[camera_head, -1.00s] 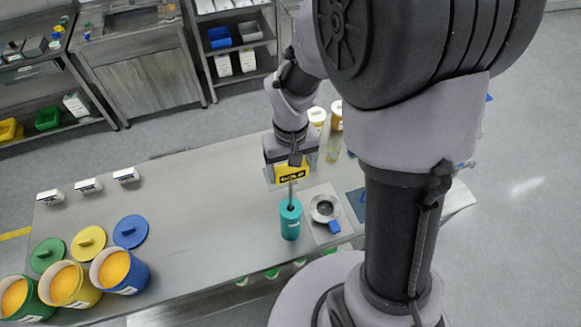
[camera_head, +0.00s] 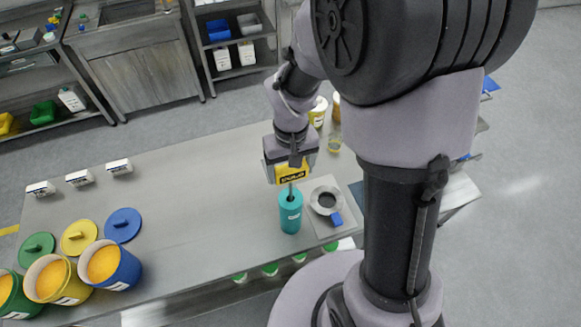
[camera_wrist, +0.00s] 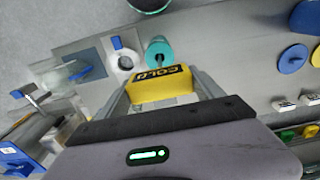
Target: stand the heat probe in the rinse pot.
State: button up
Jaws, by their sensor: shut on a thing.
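The heat probe has a yellow block handle (camera_head: 292,178) with a dark lettered label and a thin metal rod below it. My gripper (camera_head: 291,172) is shut on this handle, above the teal rinse pot (camera_head: 290,214). The rod points down and its lower end is hidden inside the pot's dark mouth. A short length of rod shows between handle and rim. In the wrist view the handle (camera_wrist: 161,85) sits between my fingers, with the rinse pot (camera_wrist: 158,50) just beyond it. How deep the tip reaches cannot be seen.
A round metal dish (camera_head: 325,199) with a blue tab stands close right of the pot on a pale mat. Orange-filled tubs (camera_head: 112,267) and loose lids (camera_head: 123,225) are at the left. The bench (camera_head: 200,190) between is clear.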

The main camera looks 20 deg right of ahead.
aim_at(290, 191)
jog(key=shift+f+b, duration=0.5)
jog(key=shift+f, duration=0.3)
notch_tip(290, 191, down, 10)
jog(key=b, duration=0.8)
jog(key=shift+r+b, duration=0.25)
jog(key=shift+b, duration=0.05)
jog(key=o, duration=1.4)
jog(key=shift+r, duration=0.1)
jog(key=shift+r, duration=0.1)
notch_tip(290, 191, up, 17)
jog(key=p, duration=0.4)
jog(key=shift+s+r+p, duration=0.1)
jog(key=shift+p, duration=0.2)
